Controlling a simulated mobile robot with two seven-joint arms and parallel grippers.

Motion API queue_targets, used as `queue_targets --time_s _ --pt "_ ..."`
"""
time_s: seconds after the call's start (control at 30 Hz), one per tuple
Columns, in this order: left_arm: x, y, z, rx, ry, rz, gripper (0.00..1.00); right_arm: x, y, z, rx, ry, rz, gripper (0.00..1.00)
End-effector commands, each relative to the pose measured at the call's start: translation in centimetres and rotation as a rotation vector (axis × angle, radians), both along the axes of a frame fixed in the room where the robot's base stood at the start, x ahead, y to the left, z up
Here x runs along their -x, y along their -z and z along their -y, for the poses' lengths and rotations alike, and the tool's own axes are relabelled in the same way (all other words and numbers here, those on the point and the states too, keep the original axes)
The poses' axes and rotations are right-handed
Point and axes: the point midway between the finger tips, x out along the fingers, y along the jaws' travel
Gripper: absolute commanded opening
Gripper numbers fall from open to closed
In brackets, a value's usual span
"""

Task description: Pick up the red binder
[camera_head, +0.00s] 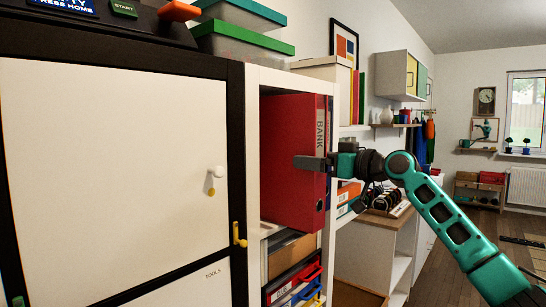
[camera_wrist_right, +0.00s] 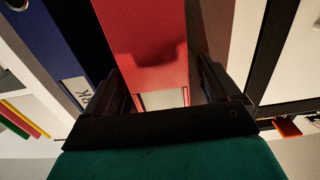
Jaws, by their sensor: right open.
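The red binder (camera_head: 288,150) stands upright in an open shelf compartment, its spine facing right in the head view. In the right wrist view its red spine (camera_wrist_right: 145,45) lies between the two dark fingers, with a pale label low on it. My right gripper (camera_head: 312,163) is open at the spine; it also shows in the right wrist view (camera_wrist_right: 165,85). In the head view one finger overlaps the binder's near side face; I cannot tell whether it touches. The other finger is hidden. My left gripper is not in view.
A blue binder (camera_wrist_right: 48,45) stands beside the red one. The white shelf unit (camera_head: 252,190) frames the compartment, with trays (camera_head: 297,287) below. A white cabinet door (camera_head: 110,170) with a knob stands at left.

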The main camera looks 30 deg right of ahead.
Motion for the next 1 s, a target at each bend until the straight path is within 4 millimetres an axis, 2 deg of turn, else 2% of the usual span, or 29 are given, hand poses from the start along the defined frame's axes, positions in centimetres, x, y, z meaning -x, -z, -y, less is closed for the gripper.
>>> queue_targets --time_s 0.2,0.53,1.0 --pt "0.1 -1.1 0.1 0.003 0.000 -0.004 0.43 -3.1 -0.1 -1.2 -0.002 -0.001 0.000 0.89" --pt "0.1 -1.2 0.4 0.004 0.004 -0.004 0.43 -3.7 0.1 -1.4 0.001 0.000 -0.001 0.89" --pt "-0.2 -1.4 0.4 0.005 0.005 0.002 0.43 -3.7 0.1 -1.4 0.000 0.001 -0.001 0.44"
